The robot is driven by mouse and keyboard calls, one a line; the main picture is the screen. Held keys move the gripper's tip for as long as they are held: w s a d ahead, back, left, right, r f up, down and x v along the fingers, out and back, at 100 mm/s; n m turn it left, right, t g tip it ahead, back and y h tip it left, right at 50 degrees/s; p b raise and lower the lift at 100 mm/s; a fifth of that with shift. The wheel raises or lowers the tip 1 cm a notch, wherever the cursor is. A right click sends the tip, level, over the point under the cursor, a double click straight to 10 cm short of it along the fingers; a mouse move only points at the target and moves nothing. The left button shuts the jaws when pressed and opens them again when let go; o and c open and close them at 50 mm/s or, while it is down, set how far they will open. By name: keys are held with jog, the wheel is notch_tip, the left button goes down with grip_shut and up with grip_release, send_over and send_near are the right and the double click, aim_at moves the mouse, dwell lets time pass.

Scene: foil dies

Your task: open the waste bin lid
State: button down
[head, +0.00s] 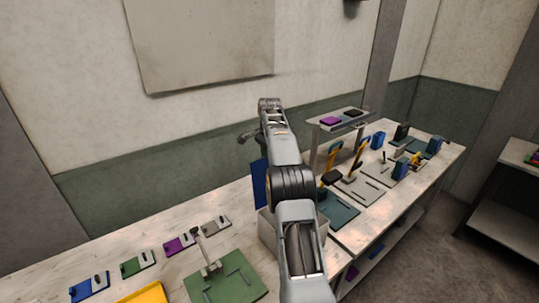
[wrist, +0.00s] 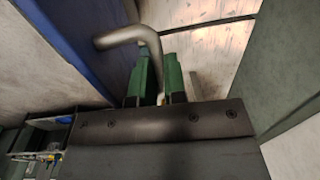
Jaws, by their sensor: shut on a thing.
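The waste bin (head: 267,232) is a pale box on the bench, partly hidden behind my arm. Its blue lid (head: 260,186) shows as a steeply raised panel at the bin's far side, also partly covered by my arm. In the wrist view the lid (wrist: 72,38) fills the upper left, with a bent grey metal handle (wrist: 128,36) standing out from it. My gripper (wrist: 160,68) has green fingers shut on the end of this handle. In the head view my gripper (head: 246,137) is small and above the lid; its fingers are hard to make out there.
A green plate with a grey clamp (head: 212,268) and a yellow tray (head: 142,294) lie left of the bin. Several coloured dies (head: 180,244) line the bench's left part. Fixtures (head: 360,182) and a raised shelf (head: 340,121) stand to the right. A wall is behind.

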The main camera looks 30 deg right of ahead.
jog(key=shift+f, duration=0.45)
jog(key=c, duration=1.2)
grip_release()
jog(key=shift+r, duration=0.1)
jog(key=shift+c, duration=0.2)
jog(key=shift+o, duration=0.4)
jog(key=shift+r, duration=0.1)
jog(key=shift+r, duration=0.5)
jog(key=s+r, duration=0.1)
jog(key=r, duration=0.1)
jog(key=s+a+r+b, duration=0.1)
jog(key=s+r, duration=0.1)
jog(key=r, duration=0.1)
jog(key=s+a+r+b, duration=0.1)
jog(key=r, duration=0.1)
jog(key=shift+s+r, duration=0.25)
jog(key=shift+r, duration=0.1)
jog(key=s+a+r+b, duration=0.3)
jog(key=s+r+b, duration=0.1)
jog(key=s, duration=0.4)
jog(key=shift+s+a+r+b, duration=0.15)
jog(key=shift+s+a+b, duration=0.05)
jog(key=shift+a+b, duration=0.1)
